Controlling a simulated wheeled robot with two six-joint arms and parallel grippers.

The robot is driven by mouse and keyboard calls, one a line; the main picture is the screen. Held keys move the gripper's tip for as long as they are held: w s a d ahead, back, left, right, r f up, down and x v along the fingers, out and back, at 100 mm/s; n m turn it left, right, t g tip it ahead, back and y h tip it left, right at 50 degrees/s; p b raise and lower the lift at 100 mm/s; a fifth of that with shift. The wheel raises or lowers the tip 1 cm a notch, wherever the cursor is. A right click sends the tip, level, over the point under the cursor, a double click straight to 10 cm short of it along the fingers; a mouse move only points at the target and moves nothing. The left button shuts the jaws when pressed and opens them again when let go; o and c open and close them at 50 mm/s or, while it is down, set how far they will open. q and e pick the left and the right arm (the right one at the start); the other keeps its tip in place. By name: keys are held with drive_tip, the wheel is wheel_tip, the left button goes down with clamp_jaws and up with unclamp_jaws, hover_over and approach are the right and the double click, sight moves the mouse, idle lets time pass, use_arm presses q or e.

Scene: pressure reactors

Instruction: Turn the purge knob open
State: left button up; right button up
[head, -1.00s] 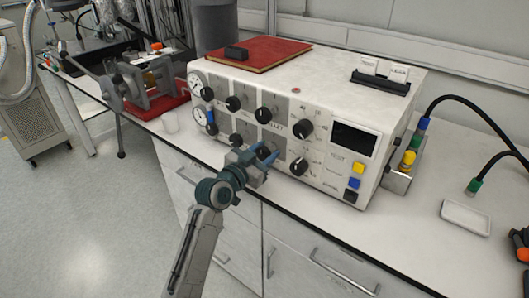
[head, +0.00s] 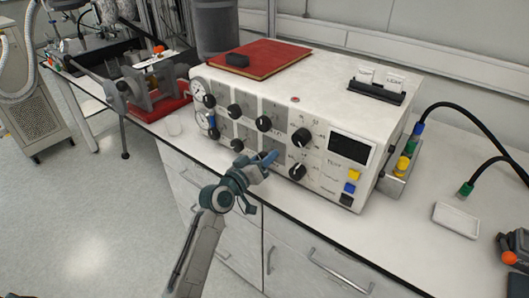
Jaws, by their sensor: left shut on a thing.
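A white control box (head: 340,90) stands on the bench, with two rows of black knobs on its slanted front panel. My left gripper (head: 262,162) reaches the lower row from the front. Its blue fingers are shut on the third lower knob from the left, which they largely hide. The labels are too small to read, so I cannot confirm which knob is the purge knob or tell its angle. The upper third knob (head: 263,123) and the lower right knob (head: 297,171) are in plain view. My right gripper is not in view.
A red book (head: 262,58) lies on the box. Yellow, blue and black buttons sit at the panel's right. A white tray (head: 456,220) and black cables (head: 470,100) are to the right. A red base (head: 160,110) with a clamp-like device is to the left.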

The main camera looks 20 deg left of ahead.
use_arm(q)
drive_tip(key=n+p, duration=0.1)
drive_tip(key=n, duration=0.1)
drive_tip(key=n+p, duration=0.2)
drive_tip(key=n, duration=0.1)
drive_tip(key=shift+r+n, duration=0.2)
drive_tip(key=shift+n, duration=0.1)
drive_tip(key=shift+n+p, duration=0.55)
drive_tip(key=shift+n, duration=0.15)
drive_tip(key=shift+f+n+p, duration=0.1)
drive_tip(key=shift+n+p, duration=0.2)
drive_tip(key=shift+n, duration=0.4)
drive_tip(key=shift+f+n+p, duration=0.1)
drive_tip(key=shift+n+p, duration=0.25)
drive_tip(key=shift+n, duration=0.35)
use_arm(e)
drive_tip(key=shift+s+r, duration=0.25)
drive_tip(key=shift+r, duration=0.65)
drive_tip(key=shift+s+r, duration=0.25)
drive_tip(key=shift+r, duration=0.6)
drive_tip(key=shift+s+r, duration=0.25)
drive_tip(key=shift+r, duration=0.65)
use_arm(q)
drive_tip(key=o, duration=1)
drive_tip(key=shift+c, duration=0.2)
